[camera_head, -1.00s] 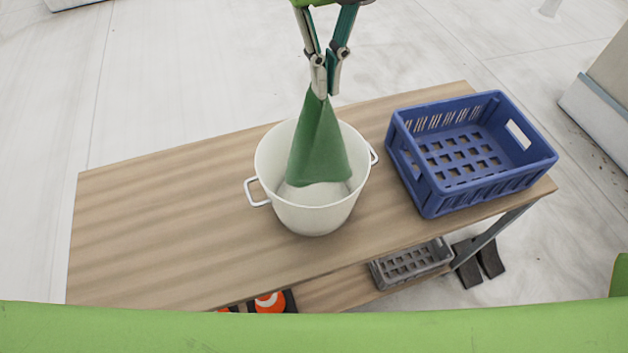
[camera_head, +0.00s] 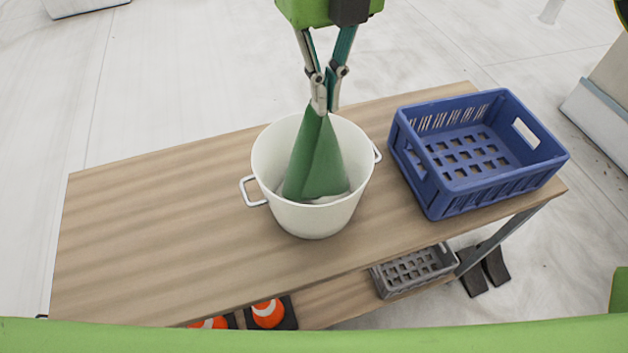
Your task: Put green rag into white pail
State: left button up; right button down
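The green rag (camera_head: 318,160) hangs from my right gripper (camera_head: 323,104), which is shut on its top end. The rag's lower part is inside the white pail (camera_head: 312,217), near the pail's floor. The pail stands upright on the wooden table and has a handle on each side. The gripper's fingertips are around the height of the pail's far rim in the picture. My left gripper is not in view.
A blue crate (camera_head: 435,190) stands on the table (camera_head: 150,230) to the right of the pail. A grey crate (camera_head: 415,270) and orange-and-white cones (camera_head: 268,313) are on a lower shelf. The table's left side is bare.

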pick_arm(q)
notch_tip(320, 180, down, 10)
jog(key=b, duration=1)
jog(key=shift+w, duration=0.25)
pick_arm(e)
notch_tip(320, 180, down, 12)
dwell(0.4)
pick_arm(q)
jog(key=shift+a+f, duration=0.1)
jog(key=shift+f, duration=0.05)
pick_arm(e)
jog(key=shift+f, duration=0.25)
pick_arm(q)
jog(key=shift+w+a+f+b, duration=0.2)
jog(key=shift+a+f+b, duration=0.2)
jog(key=shift+b, duration=0.15)
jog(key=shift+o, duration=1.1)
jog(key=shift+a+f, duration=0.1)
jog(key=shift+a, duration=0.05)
pick_arm(e)
jog(key=w+a+f, duration=0.1)
jog(key=w+f, duration=0.3)
jog(key=shift+w+a, duration=0.15)
jog(key=shift+a, duration=0.15)
jog(key=c, duration=1)
grip_release()
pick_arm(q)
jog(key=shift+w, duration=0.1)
pick_arm(e)
jog(key=shift+o, duration=0.2)
